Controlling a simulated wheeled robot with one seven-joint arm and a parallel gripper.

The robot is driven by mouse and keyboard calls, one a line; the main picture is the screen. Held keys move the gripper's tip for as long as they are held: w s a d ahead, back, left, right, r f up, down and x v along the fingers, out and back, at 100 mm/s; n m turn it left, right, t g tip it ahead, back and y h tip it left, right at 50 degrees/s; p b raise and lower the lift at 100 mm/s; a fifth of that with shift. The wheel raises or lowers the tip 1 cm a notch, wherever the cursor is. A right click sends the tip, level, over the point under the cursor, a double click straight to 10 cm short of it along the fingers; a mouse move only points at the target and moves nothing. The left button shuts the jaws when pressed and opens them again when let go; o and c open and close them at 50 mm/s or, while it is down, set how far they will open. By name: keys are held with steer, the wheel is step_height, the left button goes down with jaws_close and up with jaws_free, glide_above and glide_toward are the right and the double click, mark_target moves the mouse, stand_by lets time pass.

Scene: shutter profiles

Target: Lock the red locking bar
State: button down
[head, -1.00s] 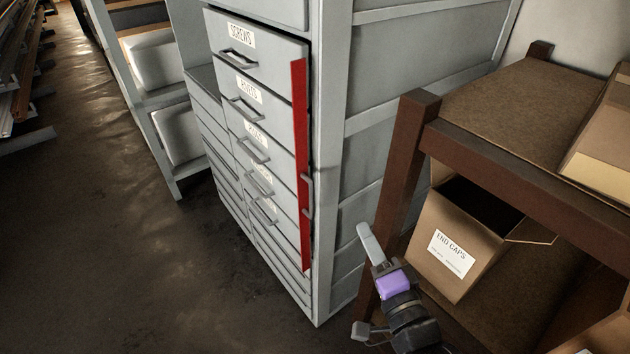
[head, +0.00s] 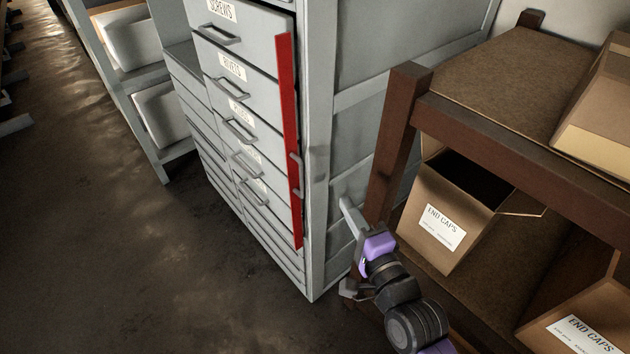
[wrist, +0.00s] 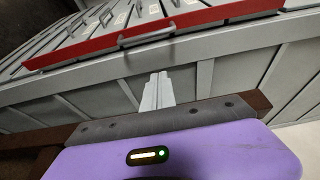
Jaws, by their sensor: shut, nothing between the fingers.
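The red locking bar (head: 288,120) runs up the right front edge of the grey drawer cabinet (head: 318,150). It has a grey handle (head: 297,175) on its lower half. In the head view the bar stands out at an angle along the drawer fronts. My gripper (head: 346,204) is low and to the right of the bar, beside the cabinet's side panel, apart from the handle. Its fingers are together with nothing between them. In the wrist view the red bar (wrist: 200,20) and its handle (wrist: 146,37) lie beyond the closed fingertips (wrist: 157,80).
A brown shelf rack (head: 400,130) stands close on the right of my gripper. It holds cardboard boxes marked END CAPS (head: 440,228). Open dark floor (head: 130,270) lies to the left of the cabinet. Another rack with white bins (head: 130,40) stands behind on the left.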

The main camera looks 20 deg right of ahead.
mark_target(302, 180)
steer(key=w+a, duration=0.3)
steer(key=w, duration=0.6)
steer(key=shift+w+a, duration=0.25)
steer(key=shift+a+f+b, duration=0.1)
steer(key=shift+a+b, duration=0.35)
steer(key=shift+b, duration=0.25)
steer(key=a+b, duration=0.1)
steer(key=b, duration=0.2)
steer(key=shift+a+f, duration=0.15)
steer(key=shift+f, duration=0.05)
steer(key=a+b, duration=0.1)
steer(key=b, duration=0.2)
steer(key=shift+w+a, duration=0.15)
steer(key=shift+a, duration=0.25)
steer(key=w+a+b, duration=0.1)
steer(key=a+b, duration=0.1)
steer(key=b, duration=0.2)
steer(key=w+a+b, duration=0.1)
steer(key=w+b, duration=0.1)
steer(key=b, duration=0.2)
steer(key=shift+a+r, duration=0.2)
steer(key=shift+a, duration=0.2)
